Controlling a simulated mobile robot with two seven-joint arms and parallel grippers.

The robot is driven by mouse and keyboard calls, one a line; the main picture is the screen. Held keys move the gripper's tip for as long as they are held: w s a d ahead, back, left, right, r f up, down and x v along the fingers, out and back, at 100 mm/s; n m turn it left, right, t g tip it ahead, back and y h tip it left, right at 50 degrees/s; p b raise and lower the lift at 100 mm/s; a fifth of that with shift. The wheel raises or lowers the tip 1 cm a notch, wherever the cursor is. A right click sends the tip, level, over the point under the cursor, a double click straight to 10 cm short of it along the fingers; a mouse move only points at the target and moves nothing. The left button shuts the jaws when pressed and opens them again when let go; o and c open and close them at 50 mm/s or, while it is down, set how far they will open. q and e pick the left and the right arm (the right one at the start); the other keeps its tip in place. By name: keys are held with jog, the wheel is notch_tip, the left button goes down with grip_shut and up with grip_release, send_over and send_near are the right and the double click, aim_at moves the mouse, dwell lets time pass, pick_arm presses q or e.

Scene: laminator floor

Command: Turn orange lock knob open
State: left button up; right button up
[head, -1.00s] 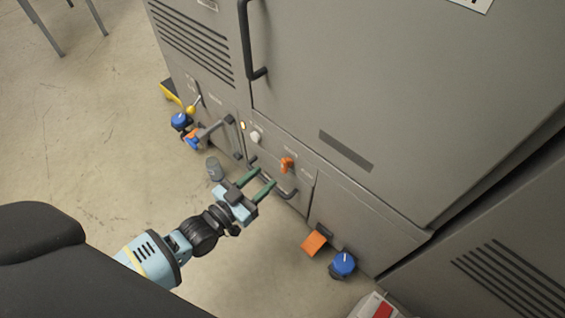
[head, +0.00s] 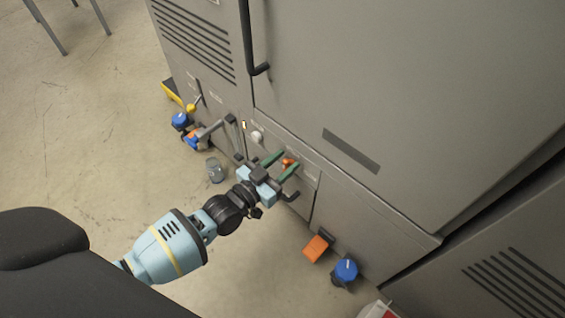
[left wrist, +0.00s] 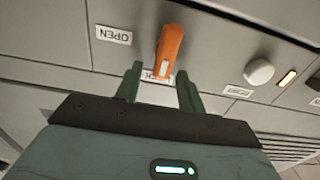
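The orange lock knob (head: 288,162) is on the lower front panel of the grey machine. In the left wrist view the knob (left wrist: 168,52) is a lever-like handle standing nearly upright in the picture, leaning slightly right at its top. In the left wrist view the fingers (left wrist: 161,82) lie on either side of the knob's lower end, with gaps visible. My right gripper is not in view.
A white round knob (left wrist: 259,72) and a lit indicator (left wrist: 287,78) are beside the lock knob. A dark drawer handle (head: 290,196) is just below the gripper. Blue valve knobs (head: 346,269) and an orange pedal-like part (head: 317,247) stick out low on the machine. A grey cylinder (head: 215,170) stands nearby.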

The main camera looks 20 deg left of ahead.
pick_arm(q)
jog(key=c, duration=0.7)
grip_shut()
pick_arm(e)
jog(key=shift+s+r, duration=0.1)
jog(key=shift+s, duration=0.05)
